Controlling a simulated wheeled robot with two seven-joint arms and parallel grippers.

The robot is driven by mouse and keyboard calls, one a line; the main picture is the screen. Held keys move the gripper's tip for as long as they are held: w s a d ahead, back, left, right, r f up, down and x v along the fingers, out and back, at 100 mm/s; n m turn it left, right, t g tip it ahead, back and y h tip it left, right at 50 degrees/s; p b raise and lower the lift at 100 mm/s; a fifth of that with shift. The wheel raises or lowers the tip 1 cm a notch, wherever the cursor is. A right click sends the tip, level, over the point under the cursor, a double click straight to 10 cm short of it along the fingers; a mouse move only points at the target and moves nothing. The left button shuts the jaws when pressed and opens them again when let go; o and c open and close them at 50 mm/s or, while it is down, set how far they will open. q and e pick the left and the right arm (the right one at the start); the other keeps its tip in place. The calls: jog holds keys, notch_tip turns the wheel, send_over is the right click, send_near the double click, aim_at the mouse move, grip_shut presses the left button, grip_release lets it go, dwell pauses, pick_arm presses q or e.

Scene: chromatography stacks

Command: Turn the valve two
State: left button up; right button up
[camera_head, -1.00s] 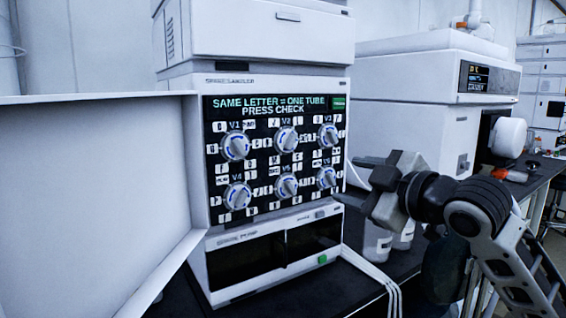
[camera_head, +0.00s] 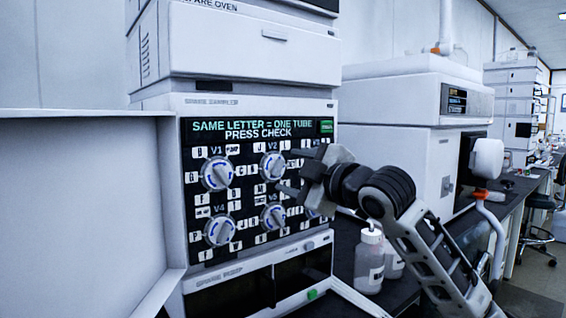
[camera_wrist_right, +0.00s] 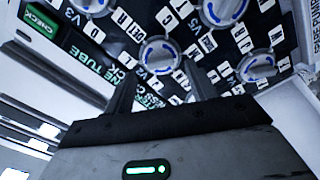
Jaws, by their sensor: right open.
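The valve panel (camera_head: 248,250) is a black face with round grey-and-blue knobs on a white cabinet. Valve V2 (camera_head: 272,166) is in the upper row, its white pointer visible. It also shows in the right wrist view (camera_wrist_right: 160,53), ahead of the space between the fingers. My right gripper (camera_head: 288,172) is open and empty. Its fingers point left at the panel, just right of V2; no contact is visible. It also shows in the wrist view (camera_wrist_right: 162,88). The gripper hides V3 in the head view. My left gripper is not in view.
Valves V1 (camera_head: 217,174), V4 (camera_head: 220,231) and V5 (camera_head: 273,217) sit around V2. A green check button (camera_head: 326,127) is at the panel's top right. White bottles (camera_head: 369,262) stand below my right arm. A white panel (camera_head: 80,210) stands at left.

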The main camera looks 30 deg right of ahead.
aim_at(280, 169)
jog(key=shift+w+a, duration=0.2)
jog(key=shift+w, duration=1.7)
jog(key=c, duration=0.7)
jog(key=shift+o, duration=0.2)
